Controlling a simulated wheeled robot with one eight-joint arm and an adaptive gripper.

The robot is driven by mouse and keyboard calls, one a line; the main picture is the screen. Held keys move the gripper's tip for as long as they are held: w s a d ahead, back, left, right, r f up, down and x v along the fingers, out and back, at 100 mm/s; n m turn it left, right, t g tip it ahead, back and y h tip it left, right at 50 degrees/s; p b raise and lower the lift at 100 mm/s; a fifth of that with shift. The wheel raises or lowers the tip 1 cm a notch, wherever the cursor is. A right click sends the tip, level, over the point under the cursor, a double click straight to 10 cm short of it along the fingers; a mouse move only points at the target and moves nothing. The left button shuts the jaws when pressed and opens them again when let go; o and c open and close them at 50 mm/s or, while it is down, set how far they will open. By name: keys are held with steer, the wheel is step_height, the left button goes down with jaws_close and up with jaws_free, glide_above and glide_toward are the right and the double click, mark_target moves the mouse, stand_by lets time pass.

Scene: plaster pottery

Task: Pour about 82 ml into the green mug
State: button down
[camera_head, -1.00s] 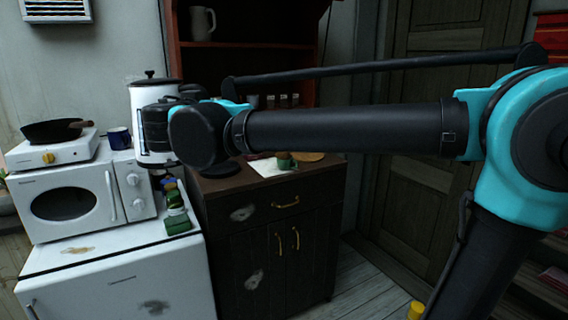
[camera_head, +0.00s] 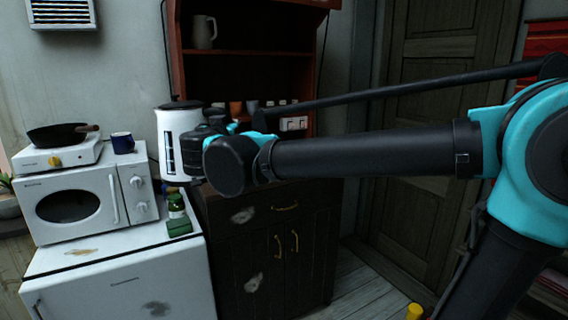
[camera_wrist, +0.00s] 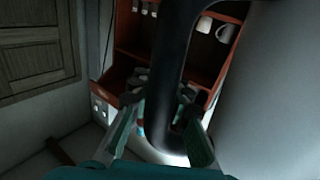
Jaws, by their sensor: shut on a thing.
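A tall white kettle (camera_head: 169,150) with a black lid stands upright in the head view, between the microwave and the dark cabinet. My gripper (camera_head: 210,130) is at its right side, partly hidden behind my own arm. In the wrist view my gripper's fingers (camera_wrist: 163,135) are closed around the black handle (camera_wrist: 177,65), with the pale kettle body (camera_wrist: 270,90) filling the right side. The green mug is not visible now; my arm covers the part of the cabinet top where it showed earlier. The liquid inside the kettle cannot be seen.
A blue mug (camera_head: 123,142) and a hotplate with a pan (camera_head: 62,134) sit on the microwave (camera_head: 80,200). A green bottle (camera_head: 176,207) stands on the white fridge (camera_head: 125,275).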

steer(key=w+d+f, duration=1.3)
steer(key=d+f, duration=0.4)
steer(key=d, duration=0.1)
steer(key=w+d+f, duration=1.4)
steer(key=d+f, duration=0.3)
steer(key=d, duration=0.1)
steer(key=shift+w+d+f, duration=0.15)
steer(key=shift+d+f, duration=0.2)
steer(key=shift+f, duration=0.05)
